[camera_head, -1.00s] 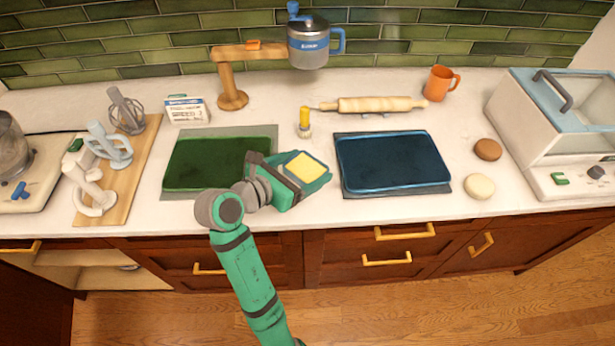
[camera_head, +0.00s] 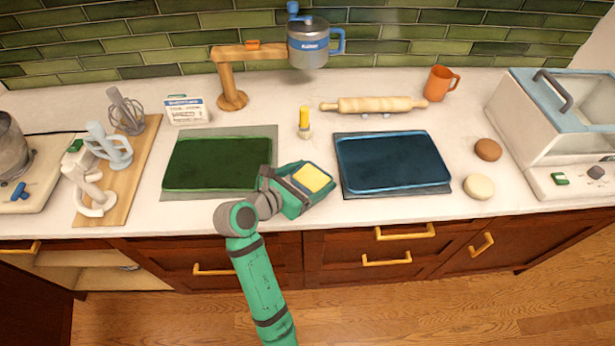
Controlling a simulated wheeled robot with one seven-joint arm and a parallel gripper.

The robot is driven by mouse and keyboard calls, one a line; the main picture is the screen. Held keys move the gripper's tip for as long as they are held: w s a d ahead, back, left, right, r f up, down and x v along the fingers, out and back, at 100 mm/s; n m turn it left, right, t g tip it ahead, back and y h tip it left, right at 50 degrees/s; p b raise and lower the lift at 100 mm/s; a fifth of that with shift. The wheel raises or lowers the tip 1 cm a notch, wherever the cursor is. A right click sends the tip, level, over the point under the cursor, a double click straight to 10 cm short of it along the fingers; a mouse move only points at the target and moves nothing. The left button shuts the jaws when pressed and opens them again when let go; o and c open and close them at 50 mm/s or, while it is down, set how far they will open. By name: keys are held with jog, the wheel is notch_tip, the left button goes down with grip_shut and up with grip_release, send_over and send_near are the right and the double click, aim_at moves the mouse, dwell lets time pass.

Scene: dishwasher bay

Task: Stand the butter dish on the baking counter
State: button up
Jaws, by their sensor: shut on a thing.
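The butter dish (camera_head: 313,179) is a small teal dish with a yellow block of butter on it. My gripper (camera_head: 296,187) is shut on its left side, between the green tray and the blue tray. The dish looks slightly tilted; whether its underside touches the counter I cannot tell. The baking counter (camera_head: 300,90) is a pale worktop running across the view. My gripper and arm hide part of the dish's left side and the counter's front edge.
The green tray (camera_head: 215,163) is left of the dish and the blue tray (camera_head: 393,162) right of it. A yellow-handled brush (camera_head: 304,122) stands behind. Clear counter shows between the trays.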

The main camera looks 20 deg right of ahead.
jog(key=o, duration=1.4)
jog(key=shift+a, duration=0.2)
jog(key=shift+w, duration=0.1)
jog(key=shift+a, duration=0.1)
jog(key=shift+a+r, duration=0.15)
jog(key=shift+a, duration=0.05)
jog(key=v, duration=1)
jog(key=shift+s+r, duration=0.15)
jog(key=shift+s, duration=0.15)
jog(key=shift+s+a+r, duration=0.15)
jog(key=shift+a, duration=0.45)
